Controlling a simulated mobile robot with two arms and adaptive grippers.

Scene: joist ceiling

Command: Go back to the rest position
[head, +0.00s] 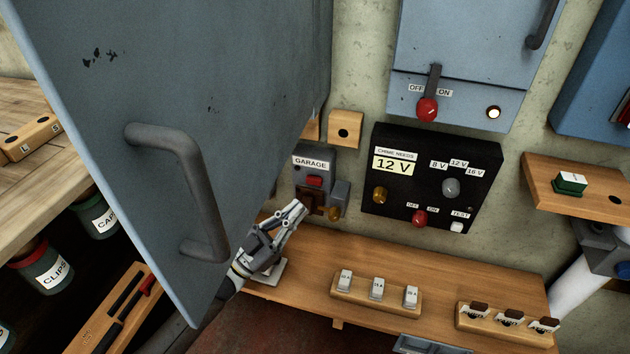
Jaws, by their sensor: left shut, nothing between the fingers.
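My left gripper (293,213) is shut and empty. It is in front of the wall, just left of and below the grey GARAGE switch box (314,166) and above the wooden shelf. A gap to the box cannot be judged surely. A large blue-grey door (150,90) with a dark handle (192,190) stands open at the left and hides part of my left arm. My right gripper is not in view.
A black chime panel (420,190) and a blue box with a red lever (427,108) are on the wall. The wooden shelf (400,260) bears a fuse block (376,299) and another block (500,322). A tool tray (92,335) and jars (48,268) are at left.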

